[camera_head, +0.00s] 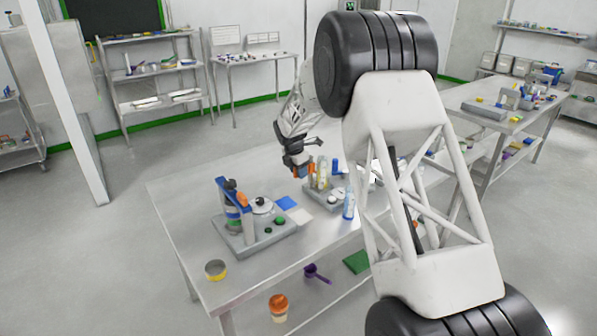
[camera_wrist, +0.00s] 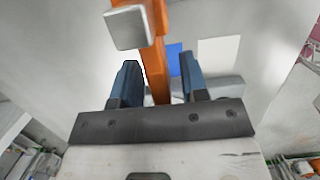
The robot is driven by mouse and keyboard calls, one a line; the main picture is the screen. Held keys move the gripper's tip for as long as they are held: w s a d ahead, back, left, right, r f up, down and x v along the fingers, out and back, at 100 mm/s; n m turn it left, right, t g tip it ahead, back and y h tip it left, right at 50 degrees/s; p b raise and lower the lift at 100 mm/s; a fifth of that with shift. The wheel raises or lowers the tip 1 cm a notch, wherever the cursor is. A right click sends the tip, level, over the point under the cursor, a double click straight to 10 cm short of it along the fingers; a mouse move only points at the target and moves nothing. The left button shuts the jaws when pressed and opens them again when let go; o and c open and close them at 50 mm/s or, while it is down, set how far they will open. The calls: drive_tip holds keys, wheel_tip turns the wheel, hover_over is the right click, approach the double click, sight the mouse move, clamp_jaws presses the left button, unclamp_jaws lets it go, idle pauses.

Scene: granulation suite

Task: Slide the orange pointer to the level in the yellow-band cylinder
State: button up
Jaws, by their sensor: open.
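My gripper (camera_head: 298,168) is over the table, just left of a grey stand (camera_head: 333,203) with upright cylinders. One cylinder (camera_head: 322,172) there looks yellowish; its band and level are too small to read. In the wrist view the two blue fingers of my gripper (camera_wrist: 159,62) are apart. An orange bar (camera_wrist: 153,72) with a grey square block (camera_wrist: 128,27) at its upper end shows between them. I cannot tell whether this bar is the pointer, nor whether a finger touches it.
A grey base (camera_head: 256,246) with a blue column and green knobs stands at the left. A blue square (camera_head: 287,203) and a white card (camera_head: 301,216) lie between the two stands.

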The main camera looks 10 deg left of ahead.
drive_tip(key=shift+r, duration=3.5)
drive_tip(key=shift+s+d+r, duration=0.1)
drive_tip(key=shift+d+r, duration=0.1)
drive_tip(key=s+d+r+m, duration=0.7)
drive_tip(key=s+d+r, duration=0.3)
drive_tip(key=s, duration=0.4)
drive_tip(key=s+d+r+m, duration=0.6)
drive_tip(key=s+d+r, duration=0.2)
drive_tip(key=s+d, duration=0.45)
drive_tip(key=s+d+f+m, duration=0.1)
drive_tip(key=s+d+m, duration=0.2)
drive_tip(key=s, duration=0.9)
drive_tip(key=s+d+f+m+y, duration=0.1)
drive_tip(key=s+d+m, duration=0.3)
drive_tip(key=s, duration=0.8)
drive_tip(key=s+d+f+m+t, duration=0.1)
drive_tip(key=s+d+f+m, duration=0.2)
drive_tip(key=s+m, duration=0.4)
drive_tip(key=s+d, duration=0.1)
drive_tip(key=s, duration=0.4)
drive_tip(key=shift+s+y, duration=0.3)
drive_tip(key=shift+s, duration=0.1)
